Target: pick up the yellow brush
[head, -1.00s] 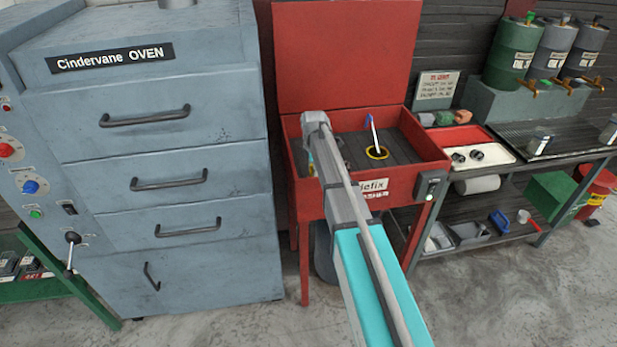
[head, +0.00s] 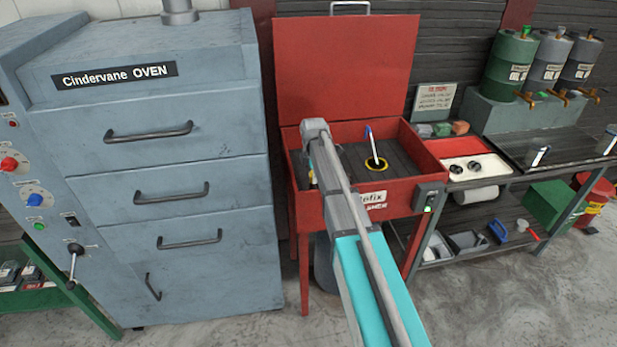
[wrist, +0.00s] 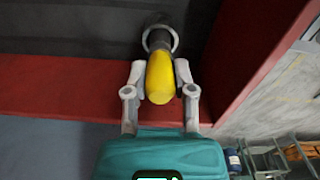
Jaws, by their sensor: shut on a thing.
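The yellow brush (wrist: 160,80) shows in the wrist view with its rounded yellow end towards me and a dark shaft with a grey ring beyond. My gripper (wrist: 161,72) has one grey finger on each side of the yellow part and is shut on it. The brush is over or in the red-rimmed washer basin (head: 430,165). In the head view my arm hides most of the gripper and the brush. Whether the brush touches the basin floor is unclear.
The raised red lid (head: 345,65) is behind. The grey oven (head: 165,110) stands left. A bench with a red-and-white tray (head: 490,162) is right.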

